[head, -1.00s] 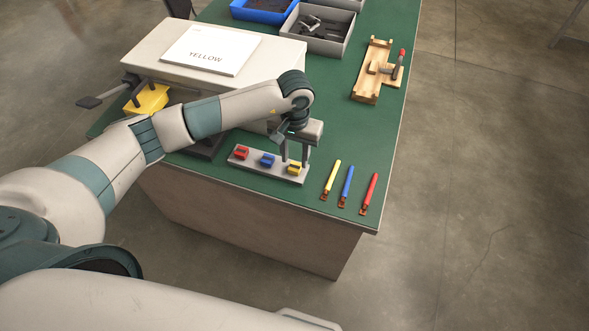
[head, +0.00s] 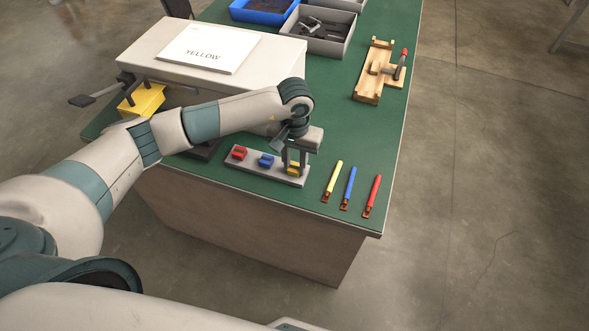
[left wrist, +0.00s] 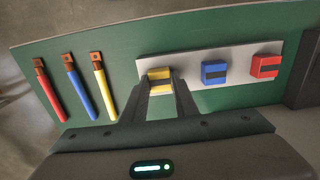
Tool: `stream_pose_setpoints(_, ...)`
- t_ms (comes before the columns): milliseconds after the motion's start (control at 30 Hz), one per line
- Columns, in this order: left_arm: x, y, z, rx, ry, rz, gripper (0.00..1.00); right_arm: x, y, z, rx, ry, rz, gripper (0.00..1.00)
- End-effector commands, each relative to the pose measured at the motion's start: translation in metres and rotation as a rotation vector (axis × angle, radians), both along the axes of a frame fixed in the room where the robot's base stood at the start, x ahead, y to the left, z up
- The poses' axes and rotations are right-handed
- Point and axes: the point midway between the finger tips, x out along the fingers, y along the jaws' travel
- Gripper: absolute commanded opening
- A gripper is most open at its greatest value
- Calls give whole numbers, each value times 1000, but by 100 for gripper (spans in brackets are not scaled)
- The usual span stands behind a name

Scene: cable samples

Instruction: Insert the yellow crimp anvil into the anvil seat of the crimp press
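The yellow crimp anvil (head: 293,169) sits at the right end of a grey holder strip (head: 246,170), beside the blue anvil (head: 266,160) and the red anvil (head: 239,153). My left gripper (head: 294,165) is lowered over it with its fingers open, one on each side. The left wrist view shows the yellow anvil (left wrist: 159,76) between the fingertips; any gap to them is too small to judge. The crimp press (head: 143,99), yellow with a dark lever, stands at the left, partly behind my arm. Its anvil seat is hidden. My right gripper is out of view.
Yellow (head: 332,181), blue (head: 348,188) and red (head: 372,195) cables lie right of the strip. A white box (head: 150,50) bears a card (head: 209,48) reading YELLOW. A wooden fixture (head: 372,80) and bins (head: 345,42) stand farther back.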

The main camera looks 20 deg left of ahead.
Motion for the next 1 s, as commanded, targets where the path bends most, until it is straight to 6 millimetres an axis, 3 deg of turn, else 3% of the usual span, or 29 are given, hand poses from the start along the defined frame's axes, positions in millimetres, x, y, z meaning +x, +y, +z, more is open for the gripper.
stream_pose_setpoints(333,1,0,5,0,-1,0,6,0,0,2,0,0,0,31)
stream_pose_setpoints(1000,0,0,47,0,-1,0,6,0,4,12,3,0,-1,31)
